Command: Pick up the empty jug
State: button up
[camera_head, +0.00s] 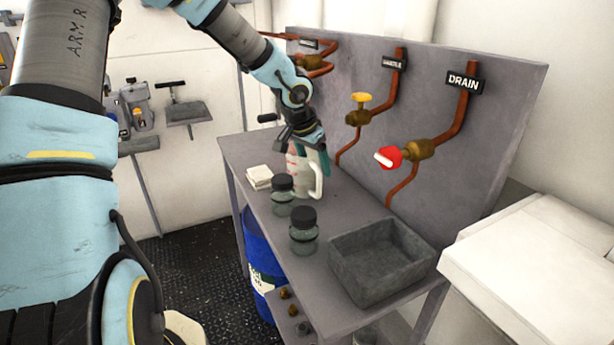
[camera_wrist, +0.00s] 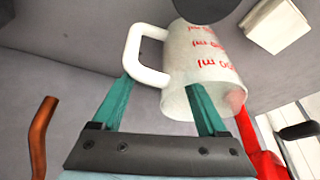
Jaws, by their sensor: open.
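The jug (camera_head: 303,178) is translucent white with red markings and a handle. It stands on the grey bench below my gripper (camera_head: 306,150). In the wrist view the jug (camera_wrist: 200,65) fills the upper middle, with its handle (camera_wrist: 135,55) to the left. My gripper (camera_wrist: 160,100) is open, its two teal fingers apart. I cannot tell whether either finger touches the jug. No contents show in the jug.
Two dark-lidded jars (camera_head: 282,195) (camera_head: 304,232) stand in front of the jug. A white stack (camera_head: 259,177) lies to its left. A grey basin (camera_head: 343,269) is at the bench's near end. Copper pipes, a yellow-handled valve (camera_head: 359,108) and a red-handled valve (camera_head: 390,156) stick out from the back panel.

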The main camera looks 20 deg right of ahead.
jog(key=shift+x, duration=2)
jog(key=shift+s, duration=0.15)
jog(key=shift+c, duration=0.3)
grip_shut()
jog(key=shift+s, duration=0.1)
